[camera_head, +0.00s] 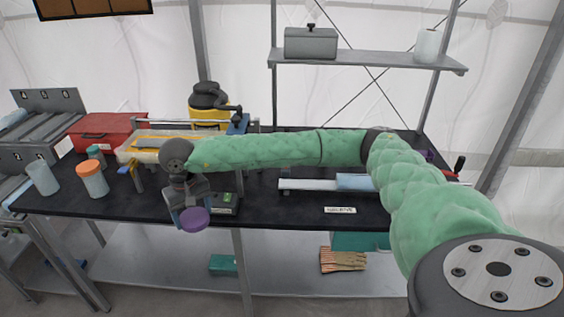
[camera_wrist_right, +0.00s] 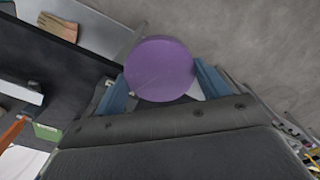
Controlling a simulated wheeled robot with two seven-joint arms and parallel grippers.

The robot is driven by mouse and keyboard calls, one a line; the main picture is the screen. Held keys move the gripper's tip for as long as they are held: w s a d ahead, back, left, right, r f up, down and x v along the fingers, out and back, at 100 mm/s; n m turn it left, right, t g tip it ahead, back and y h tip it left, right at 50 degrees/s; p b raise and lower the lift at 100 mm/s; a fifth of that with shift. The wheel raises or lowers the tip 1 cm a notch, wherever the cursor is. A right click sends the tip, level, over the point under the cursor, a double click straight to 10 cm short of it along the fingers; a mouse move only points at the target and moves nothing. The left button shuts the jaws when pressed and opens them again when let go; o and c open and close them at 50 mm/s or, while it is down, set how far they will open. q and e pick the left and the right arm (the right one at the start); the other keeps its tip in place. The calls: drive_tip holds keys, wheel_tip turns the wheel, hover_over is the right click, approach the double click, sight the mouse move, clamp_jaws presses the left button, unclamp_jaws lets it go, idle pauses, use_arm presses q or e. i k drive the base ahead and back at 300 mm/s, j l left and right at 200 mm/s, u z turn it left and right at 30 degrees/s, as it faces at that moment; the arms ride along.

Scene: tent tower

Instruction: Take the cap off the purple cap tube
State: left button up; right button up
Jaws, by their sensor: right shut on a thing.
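The purple cap (camera_head: 194,219) is at my right gripper (camera_head: 187,207), which hangs over the front edge of the black bench. The right wrist view shows the purple cap (camera_wrist_right: 160,68) as a round disc between the two blue fingers of my right gripper (camera_wrist_right: 163,82), which is shut on it. A pale patch shows beside the disc near the right finger; I cannot tell whether a tube body is behind the cap. A translucent, open-looking tube (camera_head: 43,178) stands at the bench's left end. My left gripper is not in view.
An orange-capped tube (camera_head: 92,179) and a teal-capped tube (camera_head: 96,156) stand at the left of the bench (camera_head: 270,208). A red box (camera_head: 105,130) is behind them. A small device with a green screen (camera_head: 225,203) sits close beside my right gripper. Gloves (camera_head: 343,259) lie on the lower shelf.

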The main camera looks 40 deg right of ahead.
sight(40, 172)
drive_tip(key=i+l+z, duration=0.1)
drive_tip(key=z, duration=0.35)
drive_tip(key=i+z, duration=0.15)
drive_tip(key=z, duration=0.3)
drive_tip(key=i+z, duration=0.15)
drive_tip(key=z, duration=0.35)
